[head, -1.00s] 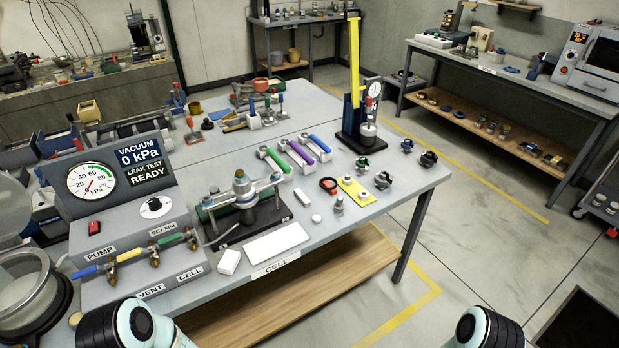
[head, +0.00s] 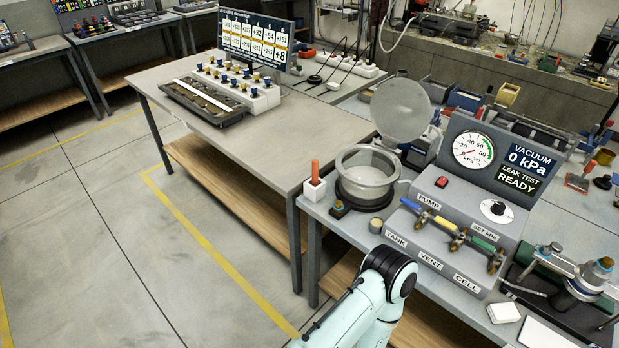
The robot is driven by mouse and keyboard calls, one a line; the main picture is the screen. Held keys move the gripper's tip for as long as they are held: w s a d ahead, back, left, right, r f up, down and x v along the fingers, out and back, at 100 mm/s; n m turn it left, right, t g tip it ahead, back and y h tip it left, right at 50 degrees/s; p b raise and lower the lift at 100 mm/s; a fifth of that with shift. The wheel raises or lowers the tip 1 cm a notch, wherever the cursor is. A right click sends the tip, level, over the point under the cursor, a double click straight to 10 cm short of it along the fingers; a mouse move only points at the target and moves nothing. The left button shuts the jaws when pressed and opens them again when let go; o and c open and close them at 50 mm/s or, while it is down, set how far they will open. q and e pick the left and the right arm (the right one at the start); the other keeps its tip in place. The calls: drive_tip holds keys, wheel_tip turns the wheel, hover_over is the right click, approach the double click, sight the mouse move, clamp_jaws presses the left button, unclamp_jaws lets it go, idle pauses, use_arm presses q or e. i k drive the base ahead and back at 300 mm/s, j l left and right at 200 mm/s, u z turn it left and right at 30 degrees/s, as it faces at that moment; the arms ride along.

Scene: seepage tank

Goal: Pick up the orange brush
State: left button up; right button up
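The orange brush (head: 315,170) stands upright in a small white holder (head: 315,190) at the near left corner of the bench with the vacuum panel. Only its orange handle shows; its lower end is hidden in the holder. Part of one of my arms is at the bottom centre, in front of the bench edge. Neither of my grippers is in view.
A glass tank (head: 366,172) with its round lid (head: 400,110) raised stands right of the brush. The vacuum panel (head: 466,215) with coloured valve handles is further right. A second table (head: 247,130) with a display adjoins at left. The floor at left is clear.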

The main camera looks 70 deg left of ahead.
sight(315, 183)
drive_tip(key=u, duration=2.4)
drive_tip(key=i+j+z, duration=0.1)
drive_tip(key=z, duration=0.6)
drive_tip(key=i+j+z, duration=0.1)
drive_tip(key=j+z, duration=0.25)
drive_tip(key=j, duration=0.15)
drive_tip(key=i+j+z, duration=0.1)
drive_tip(key=j+z, duration=0.2)
drive_tip(key=j, duration=0.2)
drive_tip(key=j+z, duration=0.2)
drive_tip(key=j, duration=0.9)
